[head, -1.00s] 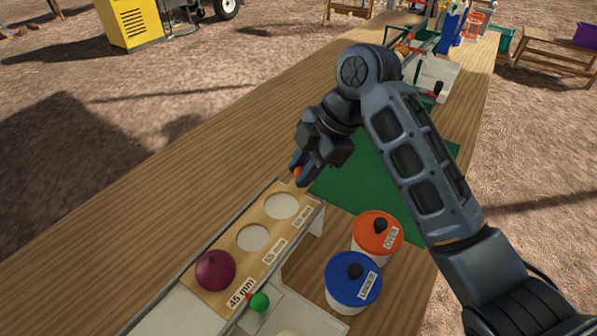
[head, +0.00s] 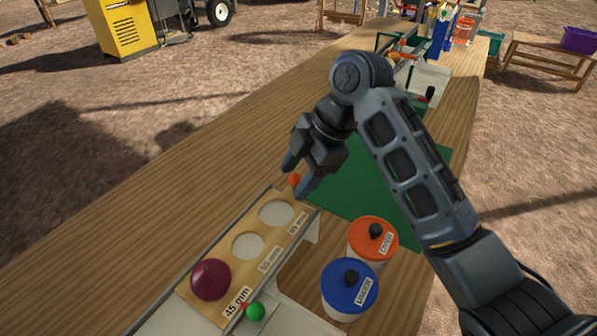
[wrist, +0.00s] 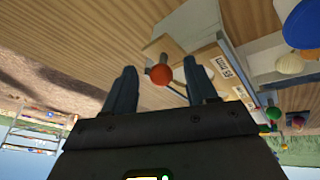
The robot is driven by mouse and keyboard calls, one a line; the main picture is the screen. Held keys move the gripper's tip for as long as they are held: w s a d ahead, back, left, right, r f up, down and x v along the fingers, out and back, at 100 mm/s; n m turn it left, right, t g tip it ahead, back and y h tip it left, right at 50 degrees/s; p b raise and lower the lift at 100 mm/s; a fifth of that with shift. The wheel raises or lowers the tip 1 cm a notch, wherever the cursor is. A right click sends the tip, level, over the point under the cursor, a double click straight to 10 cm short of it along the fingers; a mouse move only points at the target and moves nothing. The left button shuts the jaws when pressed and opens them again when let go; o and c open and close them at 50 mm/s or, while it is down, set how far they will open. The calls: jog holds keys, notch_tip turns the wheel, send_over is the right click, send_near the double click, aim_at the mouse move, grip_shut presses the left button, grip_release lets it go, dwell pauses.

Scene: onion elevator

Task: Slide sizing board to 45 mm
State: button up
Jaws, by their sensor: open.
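The wooden sizing board (head: 246,268) lies in a pale rail frame on the table, with holes labelled 45 mm and larger sizes. A red onion (head: 211,280) sits at its 45 mm end, hiding any hole there. An orange-red knob (head: 295,180) stands at the board's far end; in the wrist view the knob (wrist: 161,75) is on a short post between my fingers. My gripper (head: 296,181) is open, its fingers on either side of the knob. It also shows in the wrist view (wrist: 163,88). I cannot tell whether either finger touches the knob.
A green ball (head: 256,311) on a red part sits beside the 45 mm label. An orange-lidded OVER pot (head: 373,238) and a blue-lidded UNDER pot (head: 350,288) stand right of the board. A green mat (head: 375,185) lies beyond. The table left of the board is clear.

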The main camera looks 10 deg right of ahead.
jog(key=shift+r, duration=0.1)
jog(key=shift+r+p, duration=2.55)
jog(key=shift+r, duration=0.4)
jog(key=shift+d, duration=0.1)
